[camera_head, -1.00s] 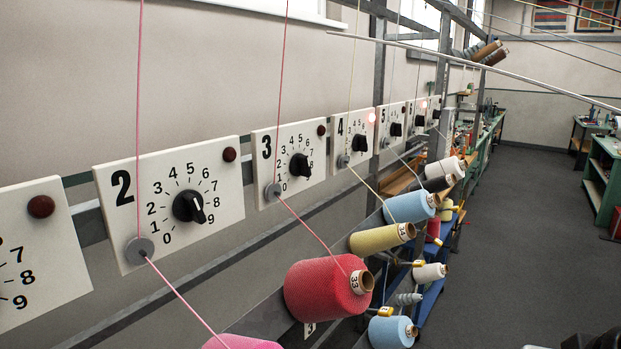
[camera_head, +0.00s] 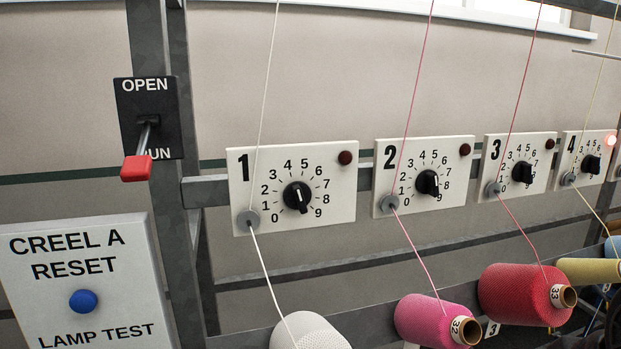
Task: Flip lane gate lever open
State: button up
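The lane gate lever (camera_head: 138,165) is on the left, a metal arm with a red handle, on a black plate (camera_head: 146,100) fixed to a grey upright post. The plate reads OPEN at the top and a partly covered word ending in "UN" at the bottom. The lever hangs downward, its red handle at the lower end beside the bottom word. My gripper does not show in the view.
A white CREEL A RESET panel (camera_head: 30,300) with a blue button (camera_head: 83,301) stands below the lever. Numbered dial panels, starting with panel 1 (camera_head: 330,160), run right along the rail. Yarn cones, including a red one (camera_head: 515,294), sit below, with threads rising past the panels.

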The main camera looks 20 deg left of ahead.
aim_at(138, 168)
jog(key=j+u, duration=0.15)
jog(key=u, duration=1.65)
